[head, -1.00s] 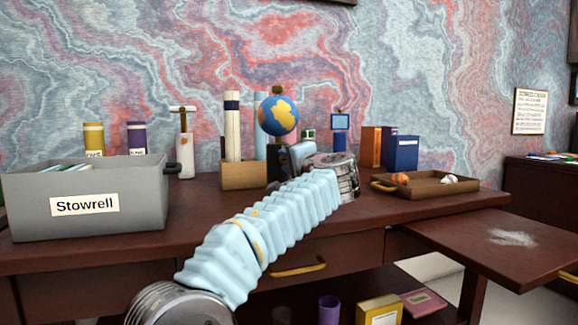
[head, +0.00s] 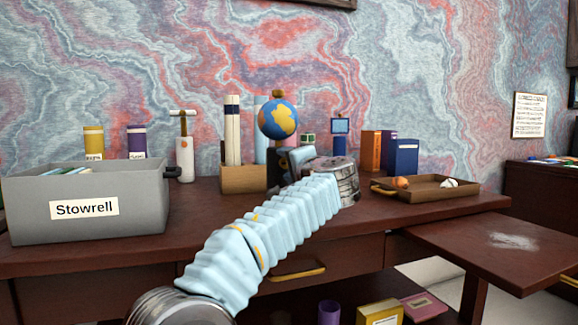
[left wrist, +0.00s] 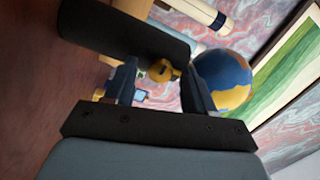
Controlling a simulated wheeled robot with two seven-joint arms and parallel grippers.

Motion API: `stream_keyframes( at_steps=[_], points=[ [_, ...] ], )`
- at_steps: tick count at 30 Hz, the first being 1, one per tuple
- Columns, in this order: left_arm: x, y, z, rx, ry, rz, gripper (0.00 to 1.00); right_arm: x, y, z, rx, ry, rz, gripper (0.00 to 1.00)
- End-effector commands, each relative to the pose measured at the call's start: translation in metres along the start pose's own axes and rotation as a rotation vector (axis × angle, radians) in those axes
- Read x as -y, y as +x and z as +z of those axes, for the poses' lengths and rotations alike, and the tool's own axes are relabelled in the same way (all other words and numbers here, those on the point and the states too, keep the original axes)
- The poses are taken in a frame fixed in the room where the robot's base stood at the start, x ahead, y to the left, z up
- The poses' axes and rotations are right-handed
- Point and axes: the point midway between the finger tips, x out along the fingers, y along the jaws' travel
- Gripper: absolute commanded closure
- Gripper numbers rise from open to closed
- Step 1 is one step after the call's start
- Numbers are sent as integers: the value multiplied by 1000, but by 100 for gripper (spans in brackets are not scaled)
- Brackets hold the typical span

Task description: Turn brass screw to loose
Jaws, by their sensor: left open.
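The brass screw (left wrist: 160,70) shows in the left wrist view as a small round yellow head with a dark mark at its centre. It sits beside a dark cylindrical part (left wrist: 125,30), next to the globe (left wrist: 222,82). My left gripper (left wrist: 158,88) is open, with one black finger on each side of the screw head. I cannot tell whether the fingers touch it. In the head view my left gripper (head: 284,160) is just below the blue and yellow globe (head: 278,118), and the screw cannot be made out there. My right gripper is not in view.
A grey bin labelled Stowrell (head: 140,205) stands at the left of the desk. A wooden holder (head: 240,180) with rolled tubes is just left of the gripper. Blue and orange books (head: 403,156) and a brown tray (head: 440,190) are to the right.

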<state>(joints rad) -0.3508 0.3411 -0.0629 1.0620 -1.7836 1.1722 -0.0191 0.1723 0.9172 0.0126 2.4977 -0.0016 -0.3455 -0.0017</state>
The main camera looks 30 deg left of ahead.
Motion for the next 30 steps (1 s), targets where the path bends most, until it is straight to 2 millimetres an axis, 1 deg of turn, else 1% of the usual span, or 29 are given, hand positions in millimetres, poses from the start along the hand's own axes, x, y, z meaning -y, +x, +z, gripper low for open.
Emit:
stream_keyframes(
  at_steps=[2,5,8,15,18,21,24,30],
  points=[
    [0,-3,0,-1,-1,0,46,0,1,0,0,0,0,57],
    [0,-15,0,-3,0,1,46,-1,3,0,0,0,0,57],
    [-1,-36,-1,-5,-1,1,46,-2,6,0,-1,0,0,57],
    [-1,-96,-1,-5,1,1,46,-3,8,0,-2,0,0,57],
    [0,-115,0,-4,0,0,46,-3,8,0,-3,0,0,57],
    [0,-128,0,-2,-1,0,46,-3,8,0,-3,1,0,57],
    [0,-136,0,-1,0,0,46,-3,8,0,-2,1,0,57],
    [0,-138,0,0,0,0,46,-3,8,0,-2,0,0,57]
  ],
)
